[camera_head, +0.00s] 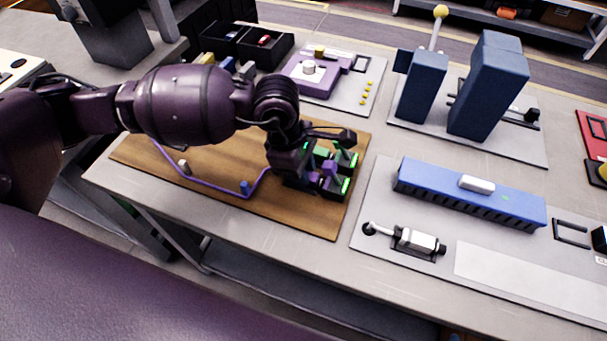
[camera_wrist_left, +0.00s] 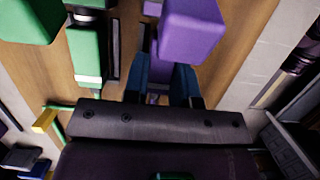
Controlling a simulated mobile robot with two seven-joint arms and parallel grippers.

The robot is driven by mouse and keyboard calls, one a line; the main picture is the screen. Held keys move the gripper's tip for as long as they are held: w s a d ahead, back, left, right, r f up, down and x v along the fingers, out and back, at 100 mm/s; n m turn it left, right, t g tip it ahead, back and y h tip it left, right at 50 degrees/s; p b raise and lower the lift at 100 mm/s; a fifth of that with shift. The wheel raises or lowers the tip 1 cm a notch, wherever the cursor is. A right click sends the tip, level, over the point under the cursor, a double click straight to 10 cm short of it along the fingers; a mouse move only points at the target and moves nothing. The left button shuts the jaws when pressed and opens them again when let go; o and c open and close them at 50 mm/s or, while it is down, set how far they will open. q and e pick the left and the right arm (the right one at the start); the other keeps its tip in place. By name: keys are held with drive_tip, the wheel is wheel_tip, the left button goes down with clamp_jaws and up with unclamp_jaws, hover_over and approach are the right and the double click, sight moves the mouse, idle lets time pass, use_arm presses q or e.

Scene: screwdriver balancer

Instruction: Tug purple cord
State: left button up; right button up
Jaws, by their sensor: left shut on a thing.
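The purple cord (camera_head: 205,186) lies in a bent line across the brown wooden board (camera_head: 305,222). Its right end runs behind my left gripper (camera_head: 314,172), so the join there is hidden. My left gripper is low over the right part of the board, among green and purple blocks. In the left wrist view its dark blue fingers (camera_wrist_left: 160,82) are closed on a purple piece (camera_wrist_left: 157,98), directly by a larger purple block (camera_wrist_left: 190,28). I cannot tell whether this piece is the cord itself or its plug. My right gripper is not in view.
Green blocks (camera_wrist_left: 86,50) stand close beside the fingers. A small blue clip (camera_head: 245,187) and a pale peg (camera_head: 184,167) are on the board by the cord. A blue ribbed bar (camera_head: 440,187) and tall blue blocks (camera_head: 488,85) stand to the right. The board's front is bare.

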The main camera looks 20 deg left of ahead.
sight(309, 175)
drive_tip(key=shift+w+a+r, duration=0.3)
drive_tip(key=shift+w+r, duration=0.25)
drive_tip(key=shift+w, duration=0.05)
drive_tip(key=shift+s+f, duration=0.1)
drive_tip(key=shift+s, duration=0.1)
